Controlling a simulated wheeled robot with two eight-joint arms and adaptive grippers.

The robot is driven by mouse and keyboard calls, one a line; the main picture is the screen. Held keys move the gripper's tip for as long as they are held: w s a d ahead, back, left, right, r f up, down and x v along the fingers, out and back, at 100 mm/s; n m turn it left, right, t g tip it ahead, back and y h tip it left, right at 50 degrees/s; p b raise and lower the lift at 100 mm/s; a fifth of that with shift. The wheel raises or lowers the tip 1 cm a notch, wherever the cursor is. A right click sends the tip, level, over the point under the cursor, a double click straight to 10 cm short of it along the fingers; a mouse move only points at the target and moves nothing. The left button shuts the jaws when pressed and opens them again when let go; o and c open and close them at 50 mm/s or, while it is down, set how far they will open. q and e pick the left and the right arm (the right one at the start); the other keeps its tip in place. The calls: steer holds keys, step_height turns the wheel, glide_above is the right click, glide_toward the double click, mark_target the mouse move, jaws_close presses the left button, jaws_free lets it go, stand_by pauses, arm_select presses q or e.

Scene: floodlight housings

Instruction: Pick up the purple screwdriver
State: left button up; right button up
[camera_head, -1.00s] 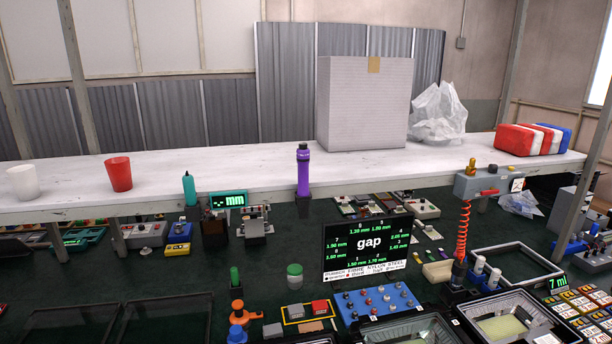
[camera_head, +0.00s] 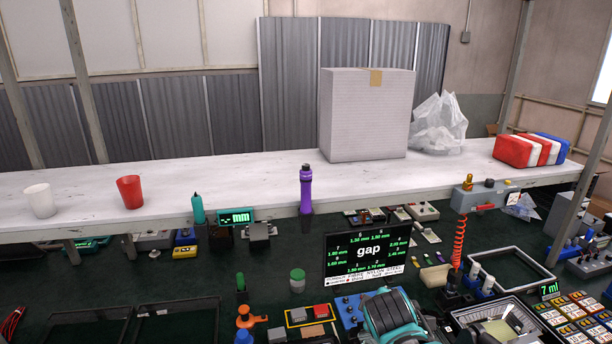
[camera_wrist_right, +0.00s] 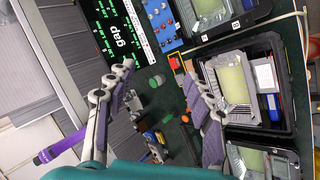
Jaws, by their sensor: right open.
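The purple screwdriver (camera_head: 306,191) stands upright near the front edge of the white bench in the head view, with a dark cap on top. It is left of the black gap display. In the right wrist view a purple, dark-ended thing that looks like it (camera_wrist_right: 60,150) lies at the lower left, outside the left finger; its other end is partly hidden. My right gripper (camera_wrist_right: 158,75) is open, with nothing between its purple-padded fingers. A teal and dark part of my right arm shows at the bottom of the head view. My left gripper is not in view.
The gap display (camera_head: 366,262) stands right of the screwdriver. A teal tool (camera_head: 198,209) and mm readout (camera_head: 237,217) are to its left. A large box (camera_head: 366,120) stands behind it. Two cups, one red (camera_head: 130,192), are at left. The bench between them is clear.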

steer(key=w+a+r+n+t+p, duration=0.1)
steer(key=w+a+r+n+p, duration=0.3)
steer(key=w+r, duration=0.45)
steer(key=n+t+h+p, duration=0.1)
steer(key=n+t+p, duration=0.2)
steer(key=n+p, duration=1.2)
glide_toward(304, 190)
steer(key=w+d+f+n+b, duration=0.1)
steer(key=w+f+n+b, duration=0.1)
steer(key=w, duration=0.1)
steer(key=shift+w+d+f+t, duration=0.1)
steer(key=shift+w+d+t, duration=0.05)
steer(key=shift+w+t, duration=0.2)
steer(key=p+x, duration=0.2)
steer(key=x, duration=0.4)
steer(key=shift+w, duration=0.3)
steer(key=shift+w+d+f, duration=0.1)
steer(key=shift+w+f, duration=0.15)
steer(key=shift+w, duration=0.1)
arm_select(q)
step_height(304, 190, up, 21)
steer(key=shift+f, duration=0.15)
arm_select(e)
steer(key=shift+c, duration=0.3)
jaws_close()
